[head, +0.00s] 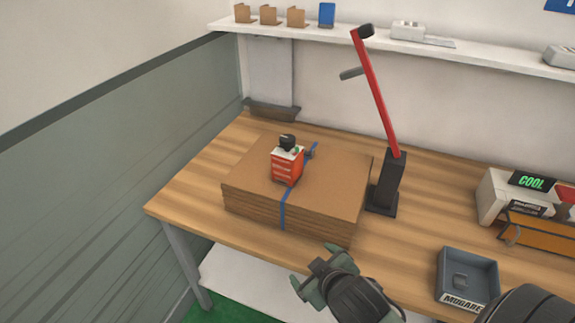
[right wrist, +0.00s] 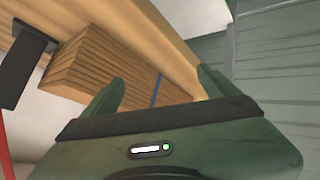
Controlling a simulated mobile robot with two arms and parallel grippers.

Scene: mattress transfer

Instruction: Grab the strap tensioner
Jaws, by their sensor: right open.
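The strap tensioner (head: 287,163) is a red and white box-shaped tool with a black knob on top. It sits upright on a stack of brown cardboard sheets (head: 245,187), on the blue strap (head: 283,215) that runs over the stack. My right gripper (head: 314,272) is in front of the stack's near side, lower than the tensioner and apart from it. In the right wrist view its two green fingers (right wrist: 160,92) are spread with nothing between them. The stack (right wrist: 90,68) and blue strap (right wrist: 157,90) show beyond the fingers; the tensioner is not visible there. My left gripper is not in view.
A red lever on a black post (head: 385,185) stands right of the stack. A grey tray (head: 467,262) and a device with a green "COOL" display (head: 530,182) are farther right on the wooden table (head: 180,190). A shelf (head: 470,55) runs along the wall.

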